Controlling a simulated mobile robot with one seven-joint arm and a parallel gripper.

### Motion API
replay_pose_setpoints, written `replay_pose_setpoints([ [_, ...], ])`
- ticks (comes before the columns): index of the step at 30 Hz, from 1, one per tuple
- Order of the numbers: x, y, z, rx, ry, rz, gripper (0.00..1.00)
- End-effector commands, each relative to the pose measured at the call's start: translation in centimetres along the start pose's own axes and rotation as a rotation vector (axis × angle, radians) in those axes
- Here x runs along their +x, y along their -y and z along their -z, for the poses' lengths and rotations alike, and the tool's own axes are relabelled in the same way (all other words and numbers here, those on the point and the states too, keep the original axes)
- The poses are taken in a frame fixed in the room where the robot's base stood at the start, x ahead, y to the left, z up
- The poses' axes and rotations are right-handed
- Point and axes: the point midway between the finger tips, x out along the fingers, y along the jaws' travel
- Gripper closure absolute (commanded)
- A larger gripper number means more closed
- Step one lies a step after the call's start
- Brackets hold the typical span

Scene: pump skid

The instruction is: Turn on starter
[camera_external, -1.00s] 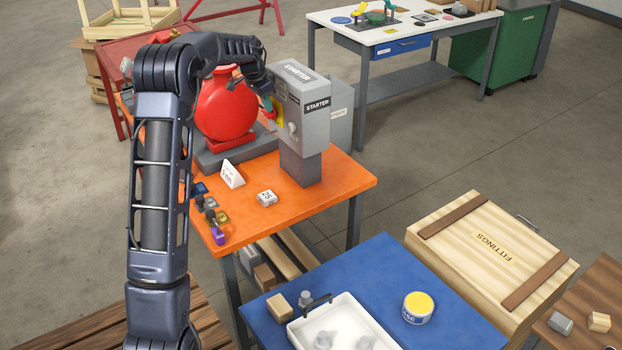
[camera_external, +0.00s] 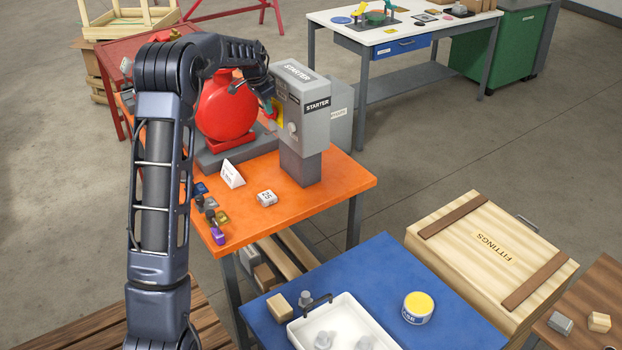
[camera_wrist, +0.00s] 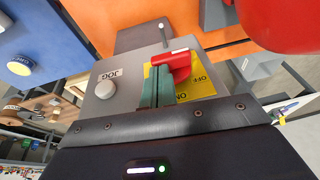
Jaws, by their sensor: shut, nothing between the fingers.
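The starter (camera_external: 305,105) is a grey box on a post on the orange bench. In the wrist view its grey front face (camera_wrist: 128,84) shows at an angle, with a red switch handle (camera_wrist: 178,64) over a yellow plate (camera_wrist: 199,87) marked ON and OFF. My gripper (camera_wrist: 157,76) has its green fingers shut and empty, right beside the red handle; I cannot tell if they touch it. In the external view my gripper (camera_external: 269,106) is at the starter's left-facing front, partly hidden by my wrist. Which mark the handle points to is unclear.
A round grey JOG knob (camera_wrist: 104,90) sits beside the plate. A red pump (camera_external: 226,105) stands close on the left. The orange bench (camera_external: 335,183) also carries a small white sign (camera_external: 232,174), a block marked 25 (camera_external: 267,198) and several small padlock-like items.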

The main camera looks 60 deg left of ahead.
Motion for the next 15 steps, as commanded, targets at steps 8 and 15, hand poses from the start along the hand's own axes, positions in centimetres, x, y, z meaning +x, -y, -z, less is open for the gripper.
replay_pose_setpoints([
  [8, 0.06, -0.25, 0.02, 0.014, 0.0, 0.044, 1.0],
  [15, 0.18, -0.58, -0.02, 0.034, 0.001, 0.106, 1.0],
])
